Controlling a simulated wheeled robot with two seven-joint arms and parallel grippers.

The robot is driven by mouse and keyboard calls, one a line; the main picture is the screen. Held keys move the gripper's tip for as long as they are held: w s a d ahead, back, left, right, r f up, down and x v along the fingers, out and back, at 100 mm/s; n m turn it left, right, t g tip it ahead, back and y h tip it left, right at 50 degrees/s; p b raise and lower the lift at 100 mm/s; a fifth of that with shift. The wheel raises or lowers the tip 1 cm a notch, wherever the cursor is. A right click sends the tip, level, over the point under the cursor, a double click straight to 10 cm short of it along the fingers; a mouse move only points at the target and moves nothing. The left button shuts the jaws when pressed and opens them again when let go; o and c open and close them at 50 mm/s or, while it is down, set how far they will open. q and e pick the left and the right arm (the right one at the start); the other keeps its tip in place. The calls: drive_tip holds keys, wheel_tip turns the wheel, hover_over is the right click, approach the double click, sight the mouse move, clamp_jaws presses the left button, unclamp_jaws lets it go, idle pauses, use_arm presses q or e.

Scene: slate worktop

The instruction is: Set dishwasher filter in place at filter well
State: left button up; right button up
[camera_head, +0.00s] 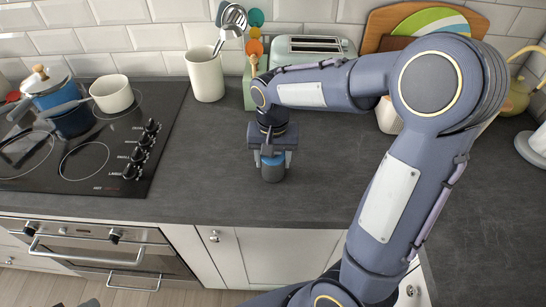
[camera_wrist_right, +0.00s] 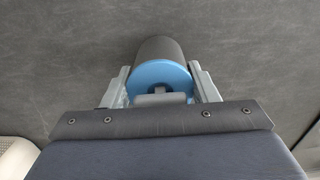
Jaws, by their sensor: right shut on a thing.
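The dishwasher filter (camera_head: 272,173) is a small dark grey cylinder with a blue end. My right gripper (camera_head: 272,157) is above the middle of the worktop and is shut on it. In the right wrist view the filter (camera_wrist_right: 160,78) sits between the two fingers of the gripper (camera_wrist_right: 163,90), its blue end towards the camera. The filter looks about upright in the head view. I cannot tell whether its lower end touches the worktop. I cannot make out the filter well in either view. My left gripper is not in view.
The slate worktop (camera_head: 210,150) is clear around the filter. A black hob (camera_head: 110,145) with pots lies left. A utensil crock (camera_head: 206,75) and a toaster (camera_head: 312,48) stand behind. My right arm covers part of the right side.

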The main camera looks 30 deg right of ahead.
drive_tip(key=o, duration=1)
